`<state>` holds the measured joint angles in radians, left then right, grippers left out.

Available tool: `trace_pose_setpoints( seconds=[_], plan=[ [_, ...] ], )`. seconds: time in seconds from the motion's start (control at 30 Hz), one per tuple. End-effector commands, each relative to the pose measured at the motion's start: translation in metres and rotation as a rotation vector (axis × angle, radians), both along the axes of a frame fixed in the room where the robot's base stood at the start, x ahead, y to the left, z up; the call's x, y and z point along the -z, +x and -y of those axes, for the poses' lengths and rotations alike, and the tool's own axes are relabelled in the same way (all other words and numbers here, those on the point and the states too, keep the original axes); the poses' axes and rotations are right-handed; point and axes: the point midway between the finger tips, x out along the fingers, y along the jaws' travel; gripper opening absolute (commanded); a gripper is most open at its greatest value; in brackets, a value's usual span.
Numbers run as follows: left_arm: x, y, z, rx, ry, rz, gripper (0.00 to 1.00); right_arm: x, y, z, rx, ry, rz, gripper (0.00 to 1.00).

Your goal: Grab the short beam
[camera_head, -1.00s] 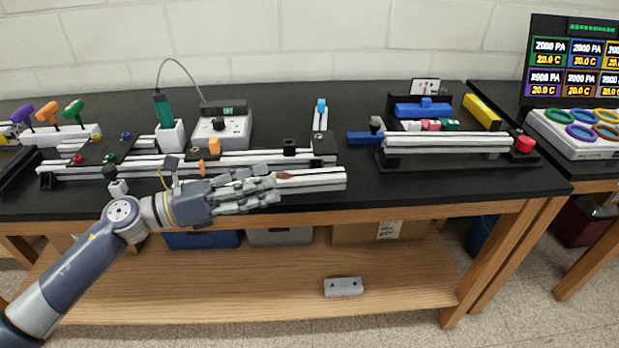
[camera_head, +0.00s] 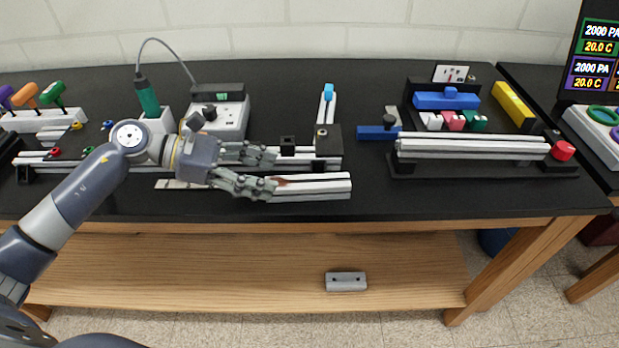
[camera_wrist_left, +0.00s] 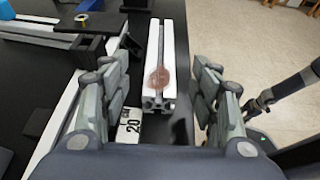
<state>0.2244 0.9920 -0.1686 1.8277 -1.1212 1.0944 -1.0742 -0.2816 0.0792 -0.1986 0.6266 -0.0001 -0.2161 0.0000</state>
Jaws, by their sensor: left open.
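A short white-grey slotted beam (camera_head: 318,187) lies along the front of the black table, with a reddish-brown mark at its left part. My left gripper (camera_head: 272,172) is open, its fingers spread to the left end of the beam. In the left wrist view the beam (camera_wrist_left: 157,55) runs away from me, its near end between the two open finger sets (camera_wrist_left: 160,78). I see a gap on both sides, so the fingers do not appear to touch it.
Close behind the beam stands a rail assembly with a black block (camera_head: 328,146). A grey meter (camera_head: 218,112) and green-handled tool (camera_head: 148,97) stand farther back. A fixture with long bars (camera_head: 470,147) is at the right. The table's front edge is close to the beam.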

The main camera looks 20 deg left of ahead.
Motion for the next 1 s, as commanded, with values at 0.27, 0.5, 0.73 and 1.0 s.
trace_pose_setpoints(
  seconds=[0.27, 0.5, 0.73, 1.0],
  plan=[
    [0.009, 0.009, 0.026, 0.0, -0.003, 0.0, 0.57, -0.007, -0.043, 0.002, 0.0, -0.006, -0.064, 0.4],
    [0.014, 0.018, 0.054, 0.0, -0.005, 0.0, 0.57, -0.028, -0.021, 0.001, -0.001, -0.003, -0.03, 0.4],
    [0.026, 0.024, 0.07, -0.002, -0.002, -0.001, 0.57, -0.032, -0.007, -0.001, -0.001, 0.001, -0.007, 0.4],
    [0.028, 0.024, 0.07, -0.002, -0.001, -0.001, 0.43, -0.03, -0.019, 0.0, -0.002, -0.001, -0.028, 0.4]
  ],
)
